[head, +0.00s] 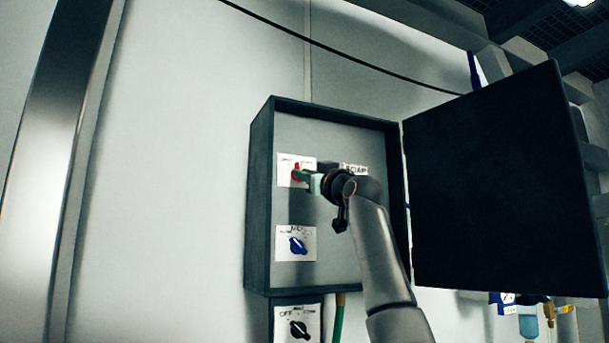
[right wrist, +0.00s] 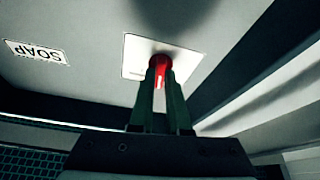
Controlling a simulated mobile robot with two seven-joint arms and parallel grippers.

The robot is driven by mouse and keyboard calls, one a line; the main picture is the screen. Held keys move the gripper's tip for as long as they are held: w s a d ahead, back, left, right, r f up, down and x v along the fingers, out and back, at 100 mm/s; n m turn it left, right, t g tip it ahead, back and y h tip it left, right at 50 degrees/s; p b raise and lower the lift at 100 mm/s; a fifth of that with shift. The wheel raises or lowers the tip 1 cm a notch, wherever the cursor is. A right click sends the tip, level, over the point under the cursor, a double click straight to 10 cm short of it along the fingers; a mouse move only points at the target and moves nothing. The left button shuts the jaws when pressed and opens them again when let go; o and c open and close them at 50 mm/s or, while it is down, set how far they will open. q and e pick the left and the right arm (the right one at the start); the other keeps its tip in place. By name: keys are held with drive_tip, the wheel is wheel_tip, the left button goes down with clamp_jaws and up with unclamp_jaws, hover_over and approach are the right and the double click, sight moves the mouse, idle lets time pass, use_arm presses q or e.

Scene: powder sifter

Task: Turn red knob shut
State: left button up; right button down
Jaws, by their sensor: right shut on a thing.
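The red knob (head: 297,172) sits on a white label plate at the upper left of the panel inside an open dark control box. It also shows in the right wrist view (right wrist: 160,66), with a light mark on its front. My right gripper (head: 304,176) reaches the knob from the right. In the right wrist view its two green fingers (right wrist: 160,84) are closed around the knob, one on each side. Part of the knob is hidden by the fingers. My left gripper is not in either view.
A blue knob (head: 297,245) sits below the red one, and a black knob (head: 299,329) is on a lower box. The box's dark door (head: 500,180) stands open at the right. A SOAP label (right wrist: 36,51) is on the panel.

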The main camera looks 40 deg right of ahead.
drive_tip(key=n+y, duration=0.1)
drive_tip(key=n, duration=0.2)
drive_tip(key=n+y, duration=0.2)
drive_tip(key=n, duration=0.1)
drive_tip(key=shift+s+d+r, duration=0.1)
drive_tip(key=shift+r, duration=0.05)
drive_tip(key=shift+f+n+y, duration=0.2)
drive_tip(key=shift+n+y, duration=0.2)
drive_tip(key=shift+n, duration=0.5)
drive_tip(key=c, duration=0.9)
unclamp_jaws()
drive_tip(key=shift+r, duration=0.1)
drive_tip(key=b+v, duration=1)
drive_tip(key=v, duration=0.2)
drive_tip(key=shift+s+b, duration=0.3)
